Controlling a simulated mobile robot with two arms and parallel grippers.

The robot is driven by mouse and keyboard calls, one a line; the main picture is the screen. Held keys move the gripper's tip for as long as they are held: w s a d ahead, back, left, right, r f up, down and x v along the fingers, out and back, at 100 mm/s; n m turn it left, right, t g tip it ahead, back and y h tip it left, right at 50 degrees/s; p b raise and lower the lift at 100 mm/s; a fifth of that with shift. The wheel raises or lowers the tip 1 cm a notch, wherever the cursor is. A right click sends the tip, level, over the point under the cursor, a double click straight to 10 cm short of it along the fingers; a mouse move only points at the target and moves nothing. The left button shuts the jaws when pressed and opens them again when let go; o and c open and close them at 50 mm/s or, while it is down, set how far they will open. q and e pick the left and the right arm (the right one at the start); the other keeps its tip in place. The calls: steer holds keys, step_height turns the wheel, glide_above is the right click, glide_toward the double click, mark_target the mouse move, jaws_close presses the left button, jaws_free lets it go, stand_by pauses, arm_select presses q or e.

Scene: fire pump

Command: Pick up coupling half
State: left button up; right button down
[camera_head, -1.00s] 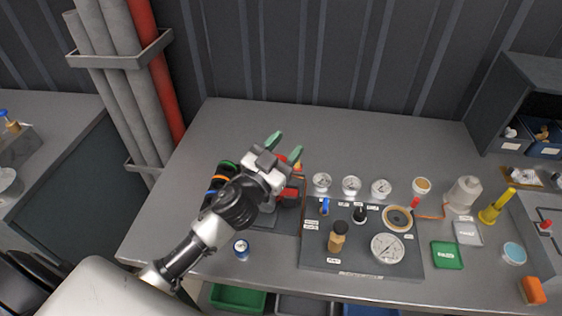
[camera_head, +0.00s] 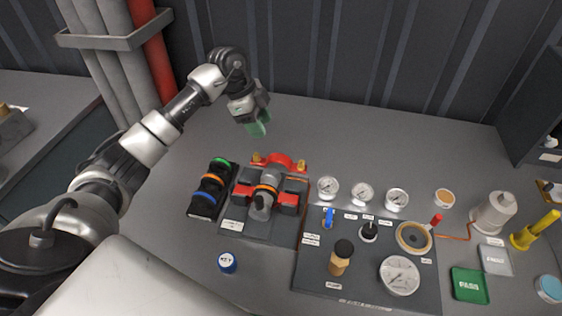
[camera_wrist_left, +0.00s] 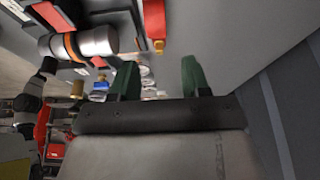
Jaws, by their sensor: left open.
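The likely coupling half is a red arched piece (camera_head: 280,161) with brass bolts at its ends, lying at the back edge of the dark fixture (camera_head: 236,226). Its red end with a brass bolt also shows at the top of the left wrist view (camera_wrist_left: 154,20). In the fixture, a grey pipe (camera_head: 269,178) with an orange ring sits between red blocks. My left gripper (camera_head: 258,129) points down behind and above the red arch, apart from it. Its green fingers (camera_wrist_left: 160,78) are spread with nothing between them. My right gripper is not in view.
A rack of green, orange and blue rings (camera_head: 212,187) stands left of the fixture. A panel (camera_head: 340,285) with gauges and fittings lies to the right. A small blue-capped item (camera_head: 228,262) sits in front. The table's back (camera_head: 340,135) is clear, with a ribbed wall behind.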

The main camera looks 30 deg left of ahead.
arm_select(q)
glide_above(277, 157)
steer(key=a, duration=0.2)
step_height(277, 157, down, 5)
steer(key=shift+s+a+f+p, duration=0.1)
steer(key=shift+p, duration=0.35)
steer(key=x, duration=0.2)
steer(key=p+x, duration=0.1)
steer(key=x, duration=0.1)
steer(key=shift+s+f, duration=0.15)
steer(key=shift+s, duration=0.05)
steer(key=shift+w+d+f, duration=0.1)
steer(key=shift+d+f, duration=0.15)
steer(key=shift+f, duration=0.1)
steer(key=shift+c, duration=0.3)
steer(key=shift+r, duration=0.1)
steer(key=c, duration=0.7)
